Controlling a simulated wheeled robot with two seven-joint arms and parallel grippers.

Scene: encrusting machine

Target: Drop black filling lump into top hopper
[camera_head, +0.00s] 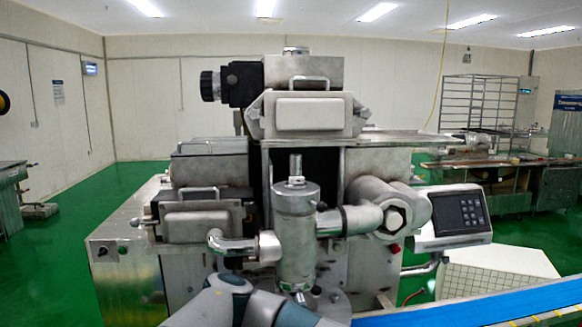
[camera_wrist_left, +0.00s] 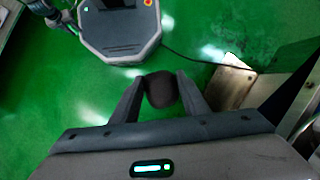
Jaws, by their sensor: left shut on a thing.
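In the left wrist view my left gripper (camera_wrist_left: 161,78) is shut on the black filling lump (camera_wrist_left: 161,91), a dark rounded piece between its two fingers. The lump is over green floor in that view. In the head view the encrusting machine (camera_head: 297,255) stands straight ahead. Its upper metal housing (camera_head: 308,110), with a handled front panel, looks like the top hopper; its opening is not visible. A similar lower housing (camera_head: 200,222) sits at left. Part of my arm shows at the bottom of the head view, but neither gripper nor the lump shows there.
A vertical metal cylinder (camera_head: 296,235) and pipes stand at the machine's front. A control panel (camera_head: 460,215) and a blue conveyor belt (camera_head: 480,308) are at right. In the left wrist view a metal edge (camera_wrist_left: 290,97) is close at right.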

